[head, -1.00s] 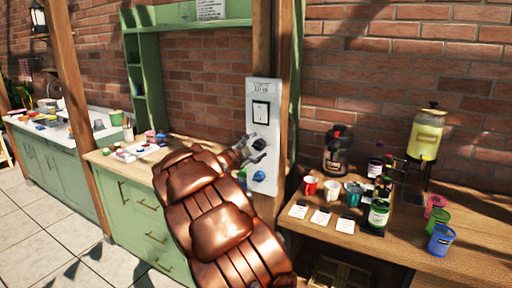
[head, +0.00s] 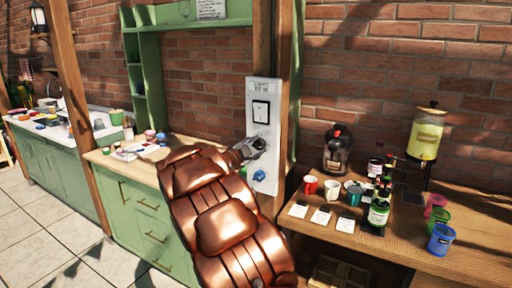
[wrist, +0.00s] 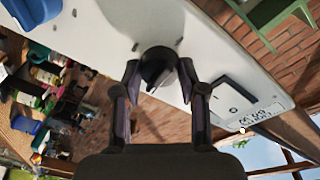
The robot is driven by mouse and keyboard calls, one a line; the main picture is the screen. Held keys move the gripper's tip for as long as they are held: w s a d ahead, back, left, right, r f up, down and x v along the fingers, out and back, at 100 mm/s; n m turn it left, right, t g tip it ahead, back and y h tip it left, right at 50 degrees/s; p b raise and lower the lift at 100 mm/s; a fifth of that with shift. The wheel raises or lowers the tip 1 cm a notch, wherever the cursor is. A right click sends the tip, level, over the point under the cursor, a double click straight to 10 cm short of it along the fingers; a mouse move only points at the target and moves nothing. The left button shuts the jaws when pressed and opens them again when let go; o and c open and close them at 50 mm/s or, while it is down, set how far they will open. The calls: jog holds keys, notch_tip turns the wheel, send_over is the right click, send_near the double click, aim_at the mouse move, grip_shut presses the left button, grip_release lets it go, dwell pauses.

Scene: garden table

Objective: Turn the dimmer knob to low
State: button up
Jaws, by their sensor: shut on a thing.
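The dimmer knob (wrist: 158,66) is a dark round knob with a raised ridge, on a white wall panel (wrist: 110,25). My gripper (wrist: 160,72) has one finger on each side of the knob in the wrist view and is shut on it. In the head view my gripper (head: 257,146) is at the middle of the panel (head: 263,90), below the rocker switch, and hides most of the knob. Small marks surround the knob in the wrist view; I cannot read its setting.
A rocker switch (head: 261,112) sits above the knob and a blue knob (head: 259,175) below it. On the right, a wooden table (head: 470,262) holds cups, bottles and a drink dispenser (head: 425,135). A green cabinet (head: 150,220) stands left.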

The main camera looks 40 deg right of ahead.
jog(key=shift+n, duration=0.3)
jog(key=o, duration=1.1)
jog(key=shift+o, duration=0.2)
jog(key=s+a, duration=0.2)
jog(key=a, duration=1)
jog(key=shift+f, duration=0.15)
